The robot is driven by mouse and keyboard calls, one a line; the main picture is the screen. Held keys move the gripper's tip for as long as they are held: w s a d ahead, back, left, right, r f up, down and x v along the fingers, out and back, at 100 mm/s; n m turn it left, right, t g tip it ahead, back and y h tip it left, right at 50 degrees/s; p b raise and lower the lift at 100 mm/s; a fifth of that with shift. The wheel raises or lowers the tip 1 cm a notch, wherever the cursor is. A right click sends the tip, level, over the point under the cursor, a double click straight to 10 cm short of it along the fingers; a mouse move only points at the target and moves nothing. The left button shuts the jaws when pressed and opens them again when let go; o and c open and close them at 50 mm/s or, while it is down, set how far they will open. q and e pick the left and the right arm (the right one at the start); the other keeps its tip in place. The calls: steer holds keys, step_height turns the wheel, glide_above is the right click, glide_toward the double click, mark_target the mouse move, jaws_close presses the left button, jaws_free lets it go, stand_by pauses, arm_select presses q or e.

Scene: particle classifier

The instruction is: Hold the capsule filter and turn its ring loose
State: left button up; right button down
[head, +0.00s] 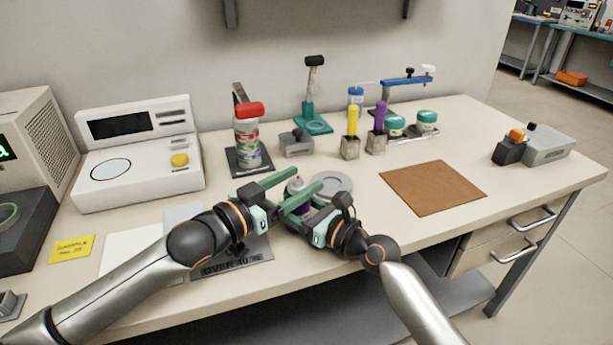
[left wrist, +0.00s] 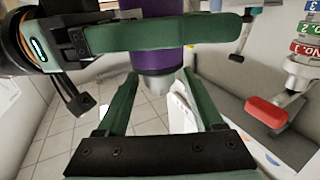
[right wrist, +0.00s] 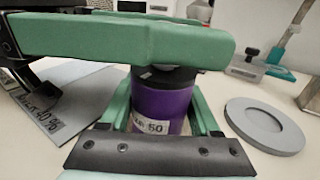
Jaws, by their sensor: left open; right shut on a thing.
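The capsule filter has a purple body (right wrist: 160,108) with a white label reading 50, and a black band (right wrist: 165,77) above it. It stands upright near the table's front edge. My right gripper (right wrist: 163,92) is shut on the purple body, one finger on each side. My left gripper (head: 308,179) is open at the filter's upper end, above my right gripper; its fingers cross the top of the right wrist view. In the left wrist view, the filter's purple body (left wrist: 160,38) and grey end (left wrist: 156,82) show beyond the open fingers. The ring's exact edge is partly hidden.
A grey round dish (right wrist: 265,123) lies just right of the filter. A dark printed mat (head: 235,262) lies in front. A red-capped stack (head: 248,140) and a small grey block (head: 297,143) stand behind. The brown mat (head: 432,188) at right is bare.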

arm_select(q)
steer(key=shift+x, duration=1.25)
steer(key=shift+c, duration=0.2)
jaws_close()
